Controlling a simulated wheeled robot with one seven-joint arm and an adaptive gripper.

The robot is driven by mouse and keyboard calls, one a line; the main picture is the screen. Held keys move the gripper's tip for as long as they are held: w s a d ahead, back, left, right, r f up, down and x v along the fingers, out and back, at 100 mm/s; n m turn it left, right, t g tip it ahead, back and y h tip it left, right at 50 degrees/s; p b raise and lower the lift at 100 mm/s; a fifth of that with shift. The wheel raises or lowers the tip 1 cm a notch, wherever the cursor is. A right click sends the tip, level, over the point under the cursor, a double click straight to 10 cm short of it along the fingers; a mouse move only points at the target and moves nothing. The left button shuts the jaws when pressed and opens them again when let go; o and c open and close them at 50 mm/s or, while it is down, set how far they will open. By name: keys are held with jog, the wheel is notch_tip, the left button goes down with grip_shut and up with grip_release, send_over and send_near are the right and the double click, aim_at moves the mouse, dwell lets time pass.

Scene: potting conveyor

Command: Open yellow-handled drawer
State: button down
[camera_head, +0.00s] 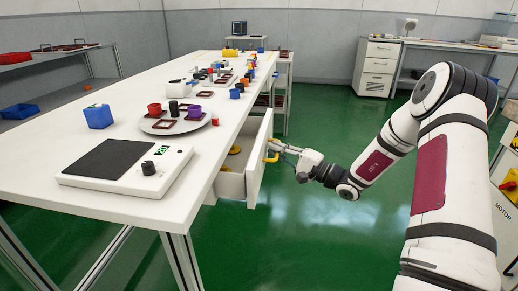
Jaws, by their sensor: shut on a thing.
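A white drawer (232,187) under the right edge of the long white table stands pulled out, with yellow things (234,150) showing inside. Its front panel (259,160) faces right and carries a yellow handle (271,157). My gripper (276,150) is at that handle and shut on it. My arm reaches in from the right. The fingertips are small in this view and partly merge with the handle.
On the table (50,155) stand a scale (125,165) and a round tray (150,128) with pots. A blue container (98,116) and several small pots stand farther back. Green floor (310,230) is clear below my arm.

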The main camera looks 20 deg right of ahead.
jog(key=s+d, duration=0.4)
jog(key=d, duration=0.3)
jog(key=s+d, duration=0.5)
jog(key=d, duration=0.3)
jog(key=shift+d, duration=0.3)
jog(key=shift+f, duration=0.1)
jog(key=c, duration=1.7)
grip_release()
jog(key=v, duration=1.2)
